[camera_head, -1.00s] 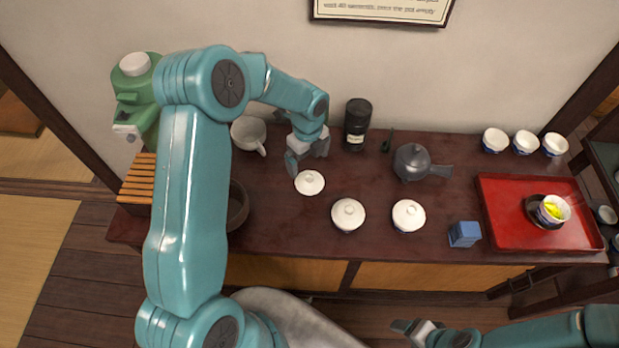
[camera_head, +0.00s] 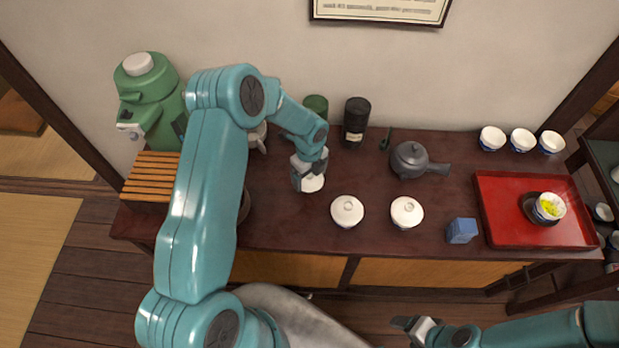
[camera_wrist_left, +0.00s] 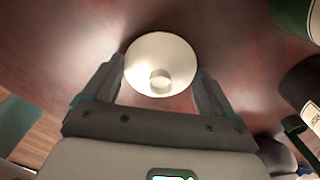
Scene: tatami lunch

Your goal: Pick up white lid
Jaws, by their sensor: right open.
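A round white lid with a small knob (camera_head: 312,184) lies on the dark red-brown table, partly hidden by my left gripper (camera_head: 309,175) in the head view. In the left wrist view the white lid (camera_wrist_left: 161,56) shows whole between the two fingers of my left gripper (camera_wrist_left: 162,75). The fingers are apart, one on each side of the lid, with the lid reaching past the fingertips. I cannot tell whether they touch it. My right gripper (camera_head: 408,326) is open and empty, low in front of the table.
Two white lidded bowls (camera_head: 347,211) (camera_head: 407,212) stand right of the lid. A black canister (camera_head: 356,119) and a green canister (camera_head: 316,105) stand behind.

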